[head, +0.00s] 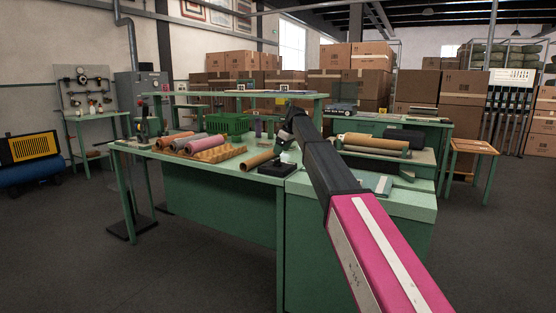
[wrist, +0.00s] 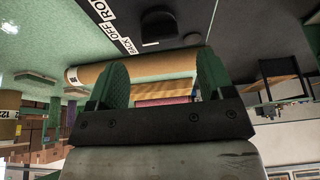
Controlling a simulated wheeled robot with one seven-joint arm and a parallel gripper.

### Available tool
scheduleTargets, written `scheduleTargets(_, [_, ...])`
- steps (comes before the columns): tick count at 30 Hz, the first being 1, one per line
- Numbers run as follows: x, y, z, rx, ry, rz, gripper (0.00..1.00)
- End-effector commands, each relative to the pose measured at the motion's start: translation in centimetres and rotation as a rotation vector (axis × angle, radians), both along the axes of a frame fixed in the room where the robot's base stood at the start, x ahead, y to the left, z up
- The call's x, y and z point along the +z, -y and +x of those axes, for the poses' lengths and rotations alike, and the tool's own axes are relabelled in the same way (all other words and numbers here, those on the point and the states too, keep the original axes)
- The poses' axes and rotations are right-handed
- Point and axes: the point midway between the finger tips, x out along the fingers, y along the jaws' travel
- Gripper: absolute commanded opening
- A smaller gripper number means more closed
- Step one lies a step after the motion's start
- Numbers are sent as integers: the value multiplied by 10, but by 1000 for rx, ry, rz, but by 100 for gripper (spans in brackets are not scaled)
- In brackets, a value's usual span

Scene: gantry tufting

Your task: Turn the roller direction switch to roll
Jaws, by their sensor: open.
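The roller direction switch appears in the wrist view as a dark knob (wrist: 160,22) on a black panel at the top. Beside it is a white label strip (wrist: 108,27) reading ROLL, OFF and BACK; which mark the knob points to is unclear. My gripper (wrist: 162,75) is open and empty, its two green fingers apart below the knob in the picture and not touching it. In the head view, my gripper (head: 286,122) is over the green bench, partly hidden by my arm. A small black and white box (head: 284,160) stands below it; I cannot tell whether it carries the switch.
The green bench (head: 240,178) holds a brown tube (head: 257,160), several coloured rolls (head: 205,143) on a cardboard tray, and a green crate (head: 229,124). A machine with a wide roll (head: 375,142) is right of my arm. Cartons (head: 358,85) are stacked behind.

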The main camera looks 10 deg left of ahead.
Motion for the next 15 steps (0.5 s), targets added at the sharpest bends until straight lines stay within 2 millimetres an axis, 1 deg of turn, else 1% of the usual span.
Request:
scheduleTargets(1, [-10, -4, 1, 0, -1, -1, 74])
scheduleTargets(6, [-33, -13, 5, 0, -1, -1, 74])
scheduleTargets(9, [-43, -16, 7, 0, 0, 0, 74])
scheduleTargets(15, [-51, -20, 8, 0, 0, 0, 74])
